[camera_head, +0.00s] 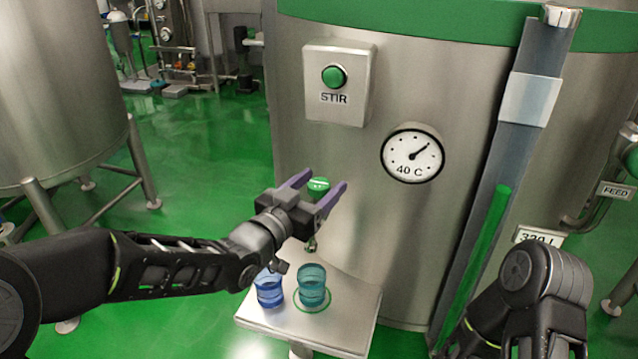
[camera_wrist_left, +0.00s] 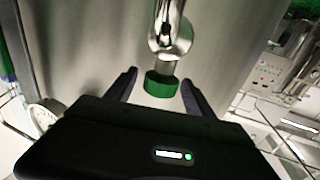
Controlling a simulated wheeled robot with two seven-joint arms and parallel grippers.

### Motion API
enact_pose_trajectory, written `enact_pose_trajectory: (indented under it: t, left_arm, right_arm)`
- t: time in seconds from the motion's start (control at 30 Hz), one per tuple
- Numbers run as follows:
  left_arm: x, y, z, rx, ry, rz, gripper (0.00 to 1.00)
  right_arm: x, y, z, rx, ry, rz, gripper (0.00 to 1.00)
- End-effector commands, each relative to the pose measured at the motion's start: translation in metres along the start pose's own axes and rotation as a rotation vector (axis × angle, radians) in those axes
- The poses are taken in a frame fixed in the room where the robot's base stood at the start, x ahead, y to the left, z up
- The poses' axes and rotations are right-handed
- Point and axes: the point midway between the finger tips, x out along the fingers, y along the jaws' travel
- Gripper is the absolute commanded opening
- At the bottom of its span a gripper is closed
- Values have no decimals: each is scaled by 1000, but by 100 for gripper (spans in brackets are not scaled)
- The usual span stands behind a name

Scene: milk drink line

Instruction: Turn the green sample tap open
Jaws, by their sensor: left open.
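The green sample tap (camera_head: 318,184) is a round green knob low on the front of the steel tank. My left gripper (camera_head: 320,187) is open, with its two purple fingers on either side of the knob. In the left wrist view, the green knob (camera_wrist_left: 161,84) sits between the open fingers (camera_wrist_left: 159,87), with a visible gap to each. It is joined to a shiny metal spout (camera_wrist_left: 168,30). In the head view the gripper body partly hides the tap's lower part. Of my right arm only dark links show at the lower right; its gripper is out of sight.
A small steel shelf (camera_head: 350,328) below the tap holds a blue cup (camera_head: 269,291) and a teal cup (camera_head: 312,288), the teal one within a green ring. Above are the STIR button box (camera_head: 338,85) and a dial (camera_head: 412,155) marked 40 C. A level gauge (camera_head: 490,225) stands at right.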

Motion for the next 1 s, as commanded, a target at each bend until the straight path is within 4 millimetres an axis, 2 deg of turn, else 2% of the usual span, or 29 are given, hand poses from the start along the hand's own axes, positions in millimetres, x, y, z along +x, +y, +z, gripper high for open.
enact_pose_trajectory:
  t: [0.07, 0.17, 0.83, 1.0]
  left_arm:
    - [0, 0, 0, 0, 0, 0, 62]
    - [0, 0, 0, 0, 0, 0, 55]
    - [0, 0, 0, 0, 0, 0, 0]
    - [0, 0, 0, 0, 0, -4, 0]
  right_arm:
    - [0, 0, 0, 0, 0, 0, 0]
    - [0, 0, 0, 0, 0, 0, 0]
    - [0, 0, 0, 0, 0, 0, 0]
    - [1, 0, 0, 0, 0, 0, 0]
